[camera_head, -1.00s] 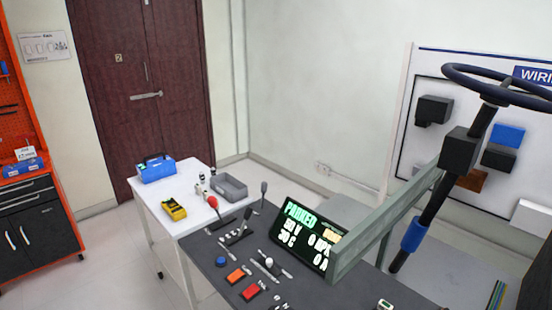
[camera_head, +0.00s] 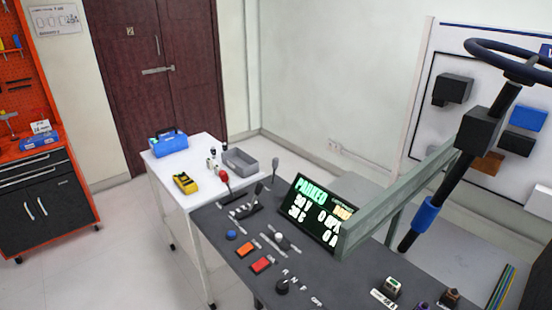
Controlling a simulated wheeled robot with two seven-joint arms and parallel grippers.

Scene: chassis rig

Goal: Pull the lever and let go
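Several levers stand on the dark grey console (camera_head: 330,275). One has a red knob (camera_head: 224,175) at the console's far left edge. One has a grey-black head (camera_head: 275,163) and stands upright beside the display. A short one with a white knob (camera_head: 279,237) sits in a slotted plate nearer the middle. I cannot tell which of these the task means. A black knob (camera_head: 283,286) sits near the front by some letter marks. Neither of my grippers is in view.
A lit display (camera_head: 318,212) reading "PARKED" stands on the console. Blue (camera_head: 231,235), orange (camera_head: 245,250) and red (camera_head: 261,264) buttons lie in front. A steering wheel (camera_head: 510,60) on a column rises at right. A white table (camera_head: 180,203) holds a blue toolbox (camera_head: 168,143), yellow meter and grey bin.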

